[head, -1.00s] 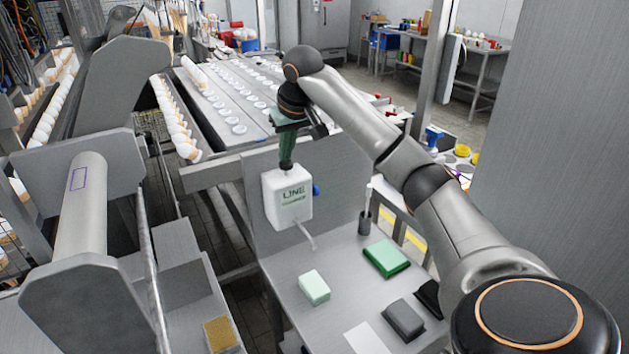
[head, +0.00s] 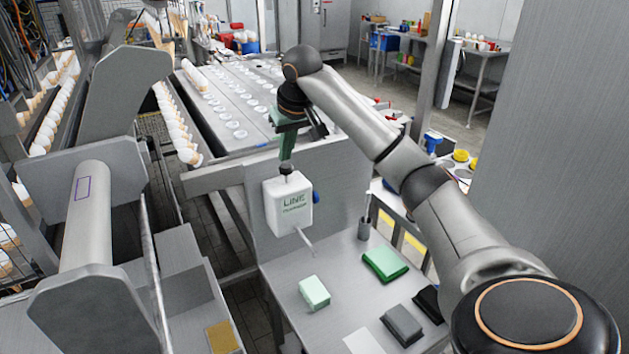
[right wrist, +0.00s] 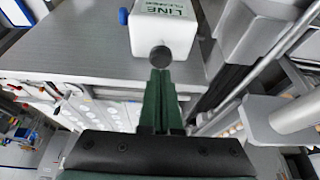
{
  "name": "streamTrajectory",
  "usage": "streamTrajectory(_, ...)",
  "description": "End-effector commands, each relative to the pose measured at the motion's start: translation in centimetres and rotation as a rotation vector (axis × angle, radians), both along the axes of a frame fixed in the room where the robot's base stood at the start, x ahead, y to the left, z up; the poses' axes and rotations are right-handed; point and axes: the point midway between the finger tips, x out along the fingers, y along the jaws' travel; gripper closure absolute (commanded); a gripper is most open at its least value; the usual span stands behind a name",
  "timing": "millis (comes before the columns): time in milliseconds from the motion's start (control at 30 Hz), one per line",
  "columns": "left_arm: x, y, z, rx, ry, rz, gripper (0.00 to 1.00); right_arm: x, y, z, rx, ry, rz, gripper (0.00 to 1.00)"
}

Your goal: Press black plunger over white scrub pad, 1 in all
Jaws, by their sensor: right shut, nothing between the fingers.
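The white dispenser bottle (head: 290,205), marked LINE, hangs on a grey upright panel, with a thin spout (head: 306,241) pointing down over the counter. Its black plunger (head: 286,169) stands on top; it also shows in the right wrist view (right wrist: 160,56). My right gripper (head: 287,157), with green fingers, is shut and empty just above the plunger. In the right wrist view its fingertips (right wrist: 161,73) point at the plunger; contact is hard to tell. A whitish, pale-green scrub pad (head: 314,291) lies on the counter below the spout. My left gripper is not in view.
On the counter (head: 290,318) lie a green pad (head: 385,261), a grey pad (head: 402,325) and a black one (head: 429,303). A small grey cup (head: 364,228) stands at the back. A conveyor with white pieces (head: 232,105) lies behind the panel.

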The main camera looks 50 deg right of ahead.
Motion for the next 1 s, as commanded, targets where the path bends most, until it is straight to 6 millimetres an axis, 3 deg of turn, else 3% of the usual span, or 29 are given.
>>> streamTrajectory(533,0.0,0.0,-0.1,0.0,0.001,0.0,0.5,0.0,0.0,0.2,0.0,-0.004,-0.001,1.0)
streamTrajectory(1000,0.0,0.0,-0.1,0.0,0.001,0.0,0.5,0.1,0.0,4.7,0.001,-0.006,-0.001,1.0)
